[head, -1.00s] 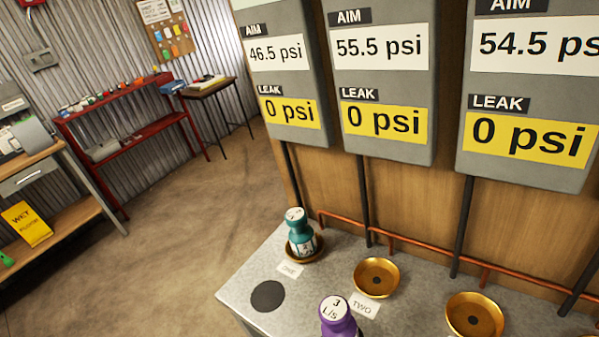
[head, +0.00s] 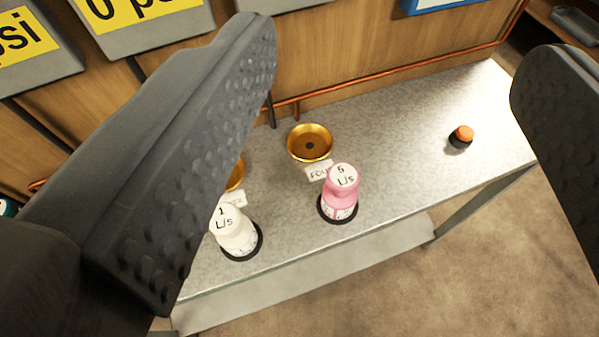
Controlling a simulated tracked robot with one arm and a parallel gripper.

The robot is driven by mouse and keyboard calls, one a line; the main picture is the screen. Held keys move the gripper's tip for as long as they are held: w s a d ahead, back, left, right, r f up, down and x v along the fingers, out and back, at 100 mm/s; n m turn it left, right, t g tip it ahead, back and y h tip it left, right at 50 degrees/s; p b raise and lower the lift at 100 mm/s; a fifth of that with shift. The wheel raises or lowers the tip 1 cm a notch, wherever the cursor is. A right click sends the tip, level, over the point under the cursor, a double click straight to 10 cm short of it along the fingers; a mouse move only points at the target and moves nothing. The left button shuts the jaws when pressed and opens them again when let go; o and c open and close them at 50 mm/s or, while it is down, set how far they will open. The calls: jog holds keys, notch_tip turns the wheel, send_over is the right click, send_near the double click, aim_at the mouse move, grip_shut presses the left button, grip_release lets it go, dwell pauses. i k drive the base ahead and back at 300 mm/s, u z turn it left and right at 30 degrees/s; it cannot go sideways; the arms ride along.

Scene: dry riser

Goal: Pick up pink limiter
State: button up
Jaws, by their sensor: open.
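The pink limiter (head: 341,190), marked "5 L/s", stands upright on a dark round spot near the front edge of the bench, in front of the brass cup labelled "FOUR". My gripper (head: 400,170) is open and empty. One large dark finger fills the left of the view and the other shows at the right edge. The pink limiter shows in the gap between them, with the bench visible around it. I cannot tell how far the fingers are from it.
A white limiter (head: 233,232) marked "1 L/s" stands left of the pink one, partly hidden by my left finger. A brass cup (head: 310,142) is behind. An orange-and-black knob (head: 461,136) sits on the bench (head: 410,125) at right. A copper pipe (head: 400,72) runs along the wall.

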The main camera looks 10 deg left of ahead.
aim_at(339, 198)
jog(key=u, duration=0.95)
jog(key=k, duration=1.45)
jog(key=z, duration=0.6)
jog(key=i, duration=1)
jog(key=u, duration=0.05)
